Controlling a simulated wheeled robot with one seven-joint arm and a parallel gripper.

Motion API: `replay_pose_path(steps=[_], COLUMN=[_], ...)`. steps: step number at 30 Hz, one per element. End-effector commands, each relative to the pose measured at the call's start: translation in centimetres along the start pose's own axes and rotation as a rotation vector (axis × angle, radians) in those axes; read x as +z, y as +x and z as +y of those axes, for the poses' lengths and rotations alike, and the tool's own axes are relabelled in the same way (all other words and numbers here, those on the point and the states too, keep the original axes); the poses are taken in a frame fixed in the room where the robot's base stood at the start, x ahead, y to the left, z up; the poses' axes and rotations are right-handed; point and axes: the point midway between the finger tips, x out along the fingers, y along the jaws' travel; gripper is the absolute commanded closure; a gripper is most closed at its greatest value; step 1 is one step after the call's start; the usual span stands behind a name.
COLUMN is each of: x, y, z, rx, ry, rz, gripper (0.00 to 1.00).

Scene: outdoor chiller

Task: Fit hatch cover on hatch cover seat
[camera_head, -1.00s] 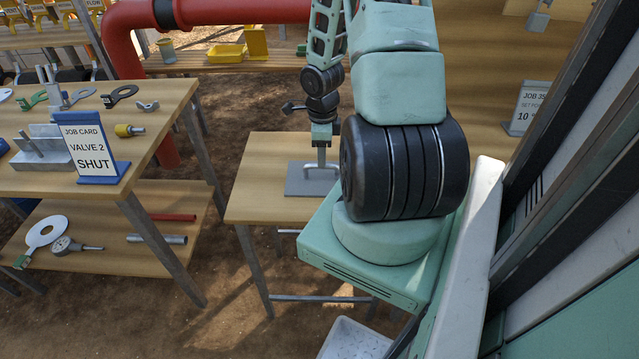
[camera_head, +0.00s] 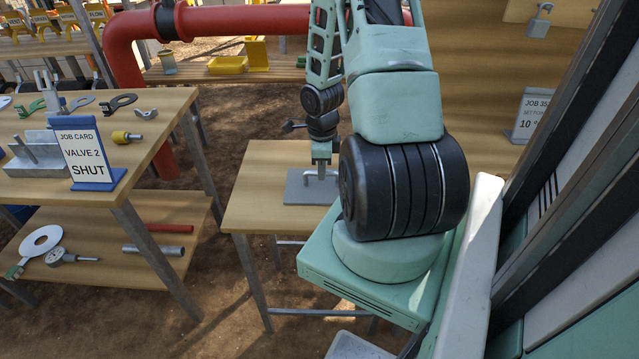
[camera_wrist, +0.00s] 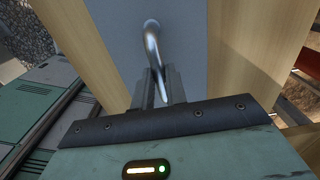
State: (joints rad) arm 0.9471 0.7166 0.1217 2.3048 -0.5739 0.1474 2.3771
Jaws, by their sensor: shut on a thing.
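The hatch cover is a flat grey plate (camera_head: 304,187) with a bent metal bar handle. In the head view it is over the small wooden table; I cannot tell whether it rests on it or hangs just above. My gripper (camera_head: 321,170) is above the plate, shut on the handle. In the wrist view the two fingers of my gripper (camera_wrist: 160,88) close around the shiny handle (camera_wrist: 152,45), with the blue-grey plate (camera_wrist: 110,40) behind. My arm hides the plate's right part in the head view. I cannot make out the hatch cover seat in either view.
A red pipe (camera_head: 240,20) runs behind. A tall cabinet frame (camera_head: 570,120) stands close at right. A pale tray-like thing (camera_head: 355,347) shows at the bottom. Bare ground lies between the tables.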

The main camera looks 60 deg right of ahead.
Motion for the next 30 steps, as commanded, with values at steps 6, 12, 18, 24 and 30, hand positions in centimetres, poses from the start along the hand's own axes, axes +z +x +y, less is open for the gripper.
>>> replay_pose_path(steps=[6, 12, 18, 24, 30], x=[0.0, 0.0, 0.0, 0.0, 0.0], y=[-2.5, -4.4, -6.3, -7.0, -6.9], z=[0.0, 0.0, 0.0, 0.0, 0.0], rx=[-0.002, -0.002, -0.001, -0.001, -0.001], ry=[0.0, 0.0, 0.0, 0.0, 0.0], rz=[0.0, 0.0, 0.0, 0.0, 0.0], gripper=[1.0, 1.0, 1.0, 1.0, 1.0])
